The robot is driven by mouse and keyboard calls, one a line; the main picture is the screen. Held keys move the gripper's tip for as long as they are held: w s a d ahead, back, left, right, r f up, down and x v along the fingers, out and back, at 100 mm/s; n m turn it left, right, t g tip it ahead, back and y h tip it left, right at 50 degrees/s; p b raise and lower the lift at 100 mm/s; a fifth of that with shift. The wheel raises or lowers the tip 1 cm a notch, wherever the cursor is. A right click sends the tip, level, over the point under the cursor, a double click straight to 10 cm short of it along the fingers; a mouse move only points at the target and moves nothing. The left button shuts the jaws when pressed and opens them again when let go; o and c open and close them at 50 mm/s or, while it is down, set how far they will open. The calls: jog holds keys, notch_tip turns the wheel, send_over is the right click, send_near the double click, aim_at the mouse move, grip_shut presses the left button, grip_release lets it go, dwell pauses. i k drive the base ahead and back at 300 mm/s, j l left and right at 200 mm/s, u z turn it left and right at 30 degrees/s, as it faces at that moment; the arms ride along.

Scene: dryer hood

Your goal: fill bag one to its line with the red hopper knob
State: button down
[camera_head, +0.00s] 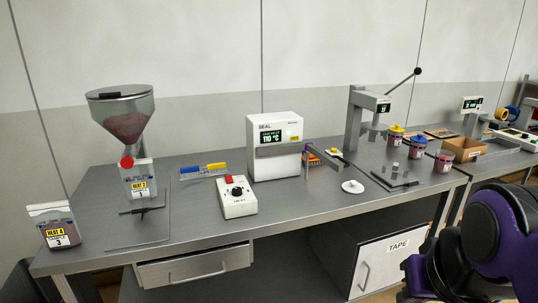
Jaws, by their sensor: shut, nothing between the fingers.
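The metal hopper (142,108) stands at the left end of the bench, with brownish-red material showing in its cone. The round red hopper knob (127,162) sits at the bottom of the cone. Bag one (139,172), with a yellow label and the number 1, is upright directly below the hopper outlet. Its fill level and line are too small to tell. Purple and black parts of my arm show at the lower right, well away from the hopper. My gripper is not visible.
A bag numbered 3 (55,226) stands at the bench's front left. A control box with a red button (238,198) and the sealer (272,148) are right of the hopper. A lever press (358,118) and several lidded jars (417,148) stand farther right.

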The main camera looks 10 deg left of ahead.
aim_at(127, 163)
jog(key=k+j+z, duration=0.1)
jog(key=j+z, duration=0.4)
jog(key=j, duration=0.75)
jog(key=k+j+z, duration=0.1)
jog(key=j, duration=0.3)
jog(key=k+j, duration=0.1)
jog(key=j, duration=0.35)
jog(key=k+j+z, duration=0.1)
jog(key=j, duration=0.3)
jog(key=k+j, duration=0.1)
jog(key=j, duration=0.35)
jog(key=l+z, duration=0.5)
jog(key=l, duration=0.55)
jog(key=i+j+u, duration=0.1)
jog(key=j+u, duration=0.35)
jog(key=j, duration=0.6)
